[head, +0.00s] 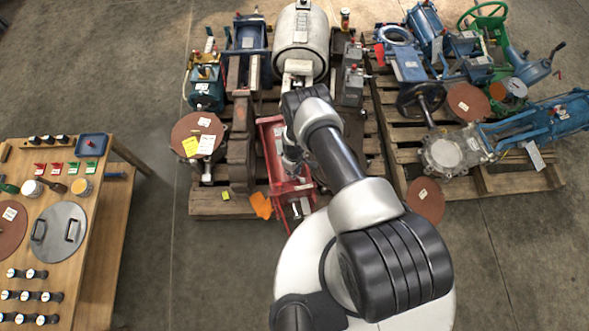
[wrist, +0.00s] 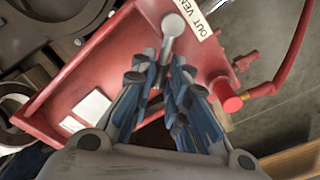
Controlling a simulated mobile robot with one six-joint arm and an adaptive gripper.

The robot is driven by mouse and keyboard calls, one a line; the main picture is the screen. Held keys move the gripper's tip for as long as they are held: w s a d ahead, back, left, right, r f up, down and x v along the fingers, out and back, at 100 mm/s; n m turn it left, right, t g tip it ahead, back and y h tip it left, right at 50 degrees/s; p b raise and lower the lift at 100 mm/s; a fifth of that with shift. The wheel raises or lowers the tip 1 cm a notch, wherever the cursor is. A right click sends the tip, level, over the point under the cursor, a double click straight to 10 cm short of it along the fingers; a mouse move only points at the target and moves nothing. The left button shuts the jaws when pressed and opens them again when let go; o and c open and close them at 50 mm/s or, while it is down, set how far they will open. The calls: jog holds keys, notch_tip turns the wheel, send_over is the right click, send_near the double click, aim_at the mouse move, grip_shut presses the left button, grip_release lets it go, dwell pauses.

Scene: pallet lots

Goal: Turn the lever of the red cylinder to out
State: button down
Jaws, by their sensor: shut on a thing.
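The red cylinder (head: 273,143) lies on the left wooden pallet in the head view, partly hidden by my arm. In the wrist view its red body (wrist: 110,62) fills the upper left and middle. A grey lever (wrist: 172,27) with a round end shows above my fingertips, beside a white label (wrist: 199,17) that reads "OUT VEN", cut off by the edge. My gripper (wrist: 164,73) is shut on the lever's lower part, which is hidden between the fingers. I cannot tell which position the lever marks.
A red knob (wrist: 232,104) and a red hose (wrist: 289,50) sit right of my fingers. A grey tank (head: 301,45) and other valves crowd the pallet. A wooden table (head: 97,190) with parts stands at left. Bare floor lies between.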

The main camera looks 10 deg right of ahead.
jog(key=shift+a+n, duration=0.1)
jog(key=shift+n, duration=0.2)
jog(key=c, duration=1.6)
grip_release()
jog(key=shift+o, duration=0.2)
notch_tip(320, 180, up, 12)
